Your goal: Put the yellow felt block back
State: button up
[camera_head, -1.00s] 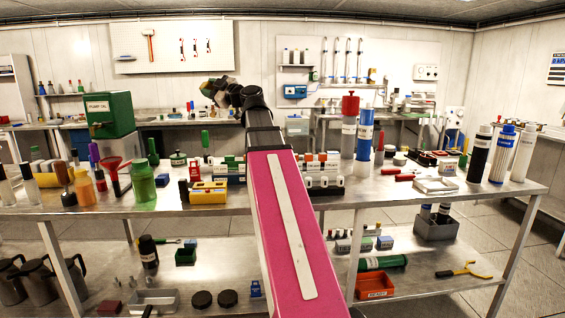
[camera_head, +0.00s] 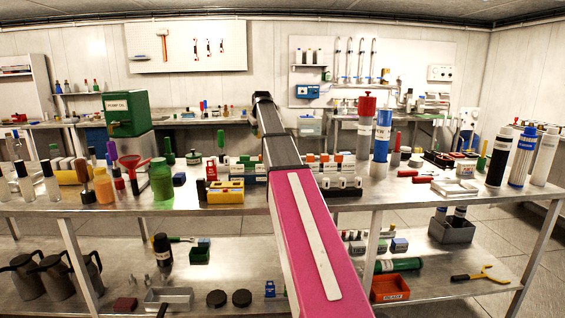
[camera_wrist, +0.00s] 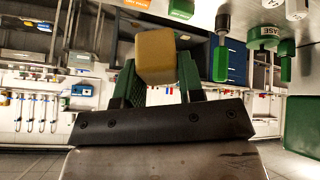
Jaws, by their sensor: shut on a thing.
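The yellow felt block (camera_wrist: 155,55) is between the fingers of my gripper (camera_wrist: 155,82) in the wrist view. The gripper is shut on it. The block is a plain dull-yellow cuboid with rounded edges, and the green-sided fingers touch it from both sides. In the head view my outstretched arm hides the gripper and the block. I cannot tell the place where the block belongs.
A yellow holder (camera_head: 225,192) and white-fronted racks stand mid-bench. A green bottle (camera_head: 162,180), a green PUMP OIL box (camera_head: 127,113), and tall red (camera_head: 365,130) and blue (camera_head: 382,135) cylinders stand nearby. The lower shelf holds an orange READY bin (camera_head: 390,288).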

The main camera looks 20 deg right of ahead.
jog(key=w+d+f+m+g, duration=0.1)
jog(key=w+d+f+m, duration=0.1)
jog(key=w+d+f, duration=0.1)
jog(key=w+d+f+m, duration=0.2)
jog(key=w+d+f, duration=0.2)
jog(key=d, duration=0.3)
jog(key=w+d+f+m+g, duration=0.1)
jog(key=w+d+f+m, duration=0.1)
jog(key=w+d+f, duration=0.1)
jog(key=shift+w+d+f+g+h, duration=0.15)
jog(key=shift+w+d+f, duration=0.05)
jog(key=shift+d+f, duration=0.3)
jog(key=shift+w+d+f+g+h, duration=0.2)
jog(key=shift+d+f, duration=0.15)
jog(key=shift+d, duration=0.2)
jog(key=shift+d+f, duration=0.15)
jog(key=shift+f, duration=2)
jog(key=o, duration=0.8)
jog(key=shift+o, duration=0.2)
jog(key=v, duration=1.2)
